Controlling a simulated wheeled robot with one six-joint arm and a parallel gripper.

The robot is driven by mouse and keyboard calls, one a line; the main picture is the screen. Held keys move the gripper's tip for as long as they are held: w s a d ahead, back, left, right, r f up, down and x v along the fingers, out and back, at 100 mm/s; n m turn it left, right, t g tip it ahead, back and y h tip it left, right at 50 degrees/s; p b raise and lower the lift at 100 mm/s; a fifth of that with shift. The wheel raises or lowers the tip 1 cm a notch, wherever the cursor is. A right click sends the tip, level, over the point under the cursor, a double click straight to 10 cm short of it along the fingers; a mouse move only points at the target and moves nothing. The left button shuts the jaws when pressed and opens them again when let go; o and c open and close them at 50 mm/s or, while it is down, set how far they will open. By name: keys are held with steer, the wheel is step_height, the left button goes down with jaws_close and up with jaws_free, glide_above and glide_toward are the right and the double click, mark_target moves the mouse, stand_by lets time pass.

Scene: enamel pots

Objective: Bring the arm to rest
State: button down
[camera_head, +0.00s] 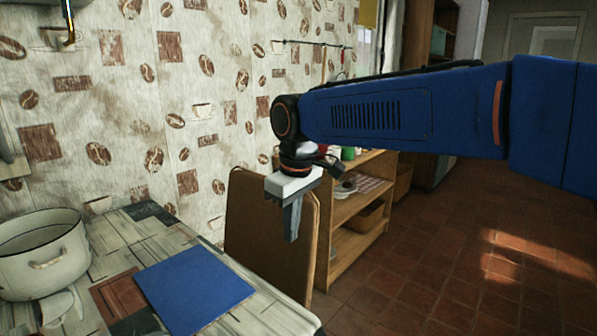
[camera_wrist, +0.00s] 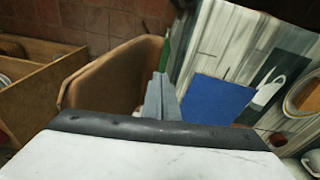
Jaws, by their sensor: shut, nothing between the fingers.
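My gripper (camera_head: 293,222) hangs at the end of my blue arm in the head view, pointing down beside the back of a brown chair. Its grey fingers are together and hold nothing. In the wrist view the shut fingers (camera_wrist: 161,98) show in front of the chair and close to the table's edge in the picture. The gripper is apart from the blue mat on the table. My arm reaches in from the right side of the head view, stretched out roughly level.
The patterned table (camera_head: 110,243) holds a blue square mat (camera_head: 194,287) and a white enamel pot (camera_head: 42,252). The brown chair (camera_head: 262,230) stands at the table's end. A wooden shelf (camera_head: 350,215) is behind. Tiled floor (camera_head: 450,250) is clear at the right.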

steer(key=s+d+f+m+t, duration=0.1)
steer(key=s+d+m, duration=0.15)
steer(key=d, duration=0.45)
steer(key=s+d+f+m, duration=0.1)
steer(key=s+d, duration=0.2)
steer(key=d, duration=0.4)
steer(key=s+d+f+m+t, duration=0.1)
steer(key=s+d+f+m, duration=0.15)
steer(key=d, duration=0.45)
steer(key=s+d+f+m+t+h, duration=0.1)
steer(key=s+d+f+m, duration=0.3)
steer(key=s+d+f, duration=0.4)
steer(key=s+d, duration=0.1)
steer(key=s, duration=0.3)
steer(key=shift+d+f+m+t, duration=0.2)
steer(key=shift+d+m+t, duration=0.1)
steer(key=shift+d, duration=0.1)
steer(key=shift+s, duration=0.1)
